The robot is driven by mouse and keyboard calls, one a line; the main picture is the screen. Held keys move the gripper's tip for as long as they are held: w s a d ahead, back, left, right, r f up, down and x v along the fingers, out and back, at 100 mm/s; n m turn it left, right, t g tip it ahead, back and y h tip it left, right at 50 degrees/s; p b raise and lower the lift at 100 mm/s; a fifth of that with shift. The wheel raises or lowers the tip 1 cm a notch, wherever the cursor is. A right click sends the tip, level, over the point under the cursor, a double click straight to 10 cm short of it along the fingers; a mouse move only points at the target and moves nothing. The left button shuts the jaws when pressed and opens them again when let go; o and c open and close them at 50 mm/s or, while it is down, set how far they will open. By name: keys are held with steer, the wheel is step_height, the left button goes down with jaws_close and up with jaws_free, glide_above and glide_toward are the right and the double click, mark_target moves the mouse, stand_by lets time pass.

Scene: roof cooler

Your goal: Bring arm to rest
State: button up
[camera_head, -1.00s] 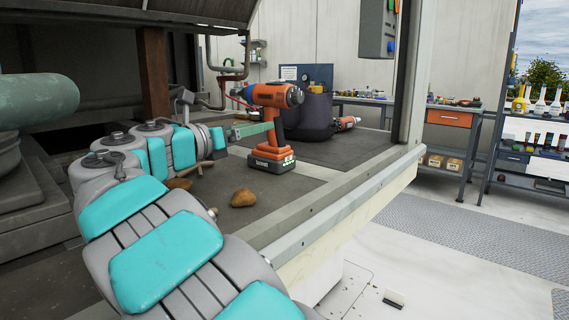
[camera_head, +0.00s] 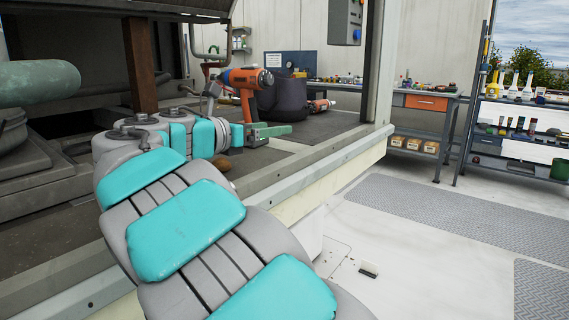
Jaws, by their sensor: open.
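My arm, with teal pads on grey links, reaches from the bottom of the view up onto the dark deck. My gripper (camera_head: 268,134) is at its far end, seen from the side, with a green finger pointing right. It is open, and I see nothing held in it. An orange and black drill (camera_head: 247,79) stands upright just behind the gripper, which hides its lower part. I cannot tell whether they touch.
A dark bag (camera_head: 284,98) and another orange tool (camera_head: 321,105) are farther back on the deck (camera_head: 305,132). A brown lump (camera_head: 222,187) is partly hidden by my arm. The deck's pale edge (camera_head: 335,163) runs diagonally; open floor (camera_head: 385,235) lies to its right.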

steer(key=s+d+f+m+g, duration=0.2)
steer(key=s+d+f+m, duration=0.15)
steer(key=d, duration=0.45)
steer(key=s+d+f+m+g, duration=0.2)
steer(key=d+f+m+g, duration=0.1)
steer(key=d+f, duration=0.3)
steer(key=s+d+f+m+g+y, duration=0.35)
steer(key=s+d+f+m, duration=0.25)
steer(key=s+d+f, duration=0.35)
steer(key=s+d+f+m+g+y, duration=0.1)
steer(key=s+f+m+g, duration=0.2)
steer(key=s, duration=0.4)
steer(key=s+d+f+m+g+y, duration=0.1)
steer(key=s+f+m+y, duration=0.1)
steer(key=s+f+m, duration=0.3)
steer(key=s+a+f+m+g+y, duration=0.1)
steer(key=s+a+f+m+y, duration=0.1)
steer(key=s, duration=0.6)
steer(key=s+a+f+m+y, duration=0.2)
steer(key=s+a+f+m, duration=0.2)
steer(key=s, duration=0.4)
step_height(320, 180, down, 2)
steer(key=shift+m+g+y, duration=0.35)
steer(key=shift+m, duration=0.1)
steer(key=shift+a, duration=0.1)
